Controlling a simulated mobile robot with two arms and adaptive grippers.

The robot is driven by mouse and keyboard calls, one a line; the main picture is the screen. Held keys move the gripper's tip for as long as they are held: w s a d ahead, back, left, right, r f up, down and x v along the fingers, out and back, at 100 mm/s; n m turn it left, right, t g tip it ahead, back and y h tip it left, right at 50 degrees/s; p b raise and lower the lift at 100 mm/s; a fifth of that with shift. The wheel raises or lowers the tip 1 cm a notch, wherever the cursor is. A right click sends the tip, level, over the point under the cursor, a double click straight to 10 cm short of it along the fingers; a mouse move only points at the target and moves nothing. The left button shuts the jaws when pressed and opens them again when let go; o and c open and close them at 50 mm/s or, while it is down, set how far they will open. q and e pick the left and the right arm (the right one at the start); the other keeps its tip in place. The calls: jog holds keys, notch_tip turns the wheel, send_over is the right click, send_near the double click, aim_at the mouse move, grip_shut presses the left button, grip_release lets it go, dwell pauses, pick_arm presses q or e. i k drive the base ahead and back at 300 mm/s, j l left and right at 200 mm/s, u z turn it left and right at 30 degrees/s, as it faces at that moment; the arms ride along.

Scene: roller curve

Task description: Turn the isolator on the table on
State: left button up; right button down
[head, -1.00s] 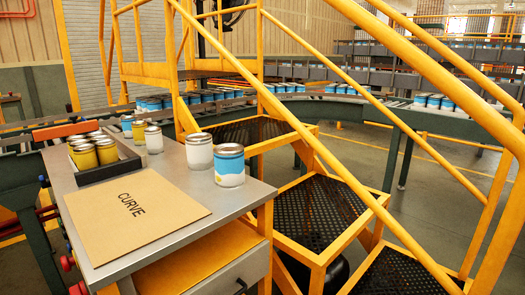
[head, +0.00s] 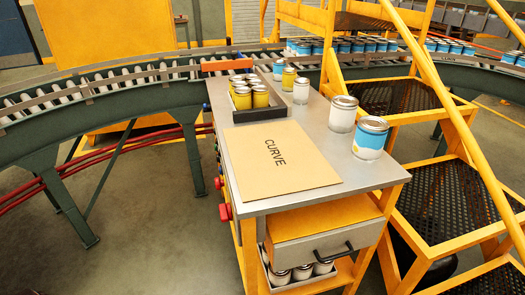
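The metal table (head: 318,119) stands in the middle of the head view. On its left side is a column of small coloured controls. A large red knob (head: 225,212) sticks out low on that side near the front corner, and a smaller red one (head: 218,183) sits just behind it. I cannot tell which of these is the isolator, or its on or off position. Neither of my grippers is in view.
On the table are a board marked CURVE (head: 290,178), a dark tray (head: 262,118) of yellow cans and several loose cans. A roller conveyor (head: 120,85) curves behind. Yellow steps (head: 440,190) stand close at right. Floor left of the table is clear.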

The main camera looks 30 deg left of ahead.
aim_at(225, 212)
jog(key=j+u, duration=0.3)
jog(key=u, duration=0.15)
jog(key=i+j+u, duration=0.15)
jog(key=u, duration=0.3)
jog(key=i+j+z, duration=0.1)
jog(key=j+z, duration=0.6)
jog(key=z, duration=0.15)
jog(key=j+z, duration=0.8)
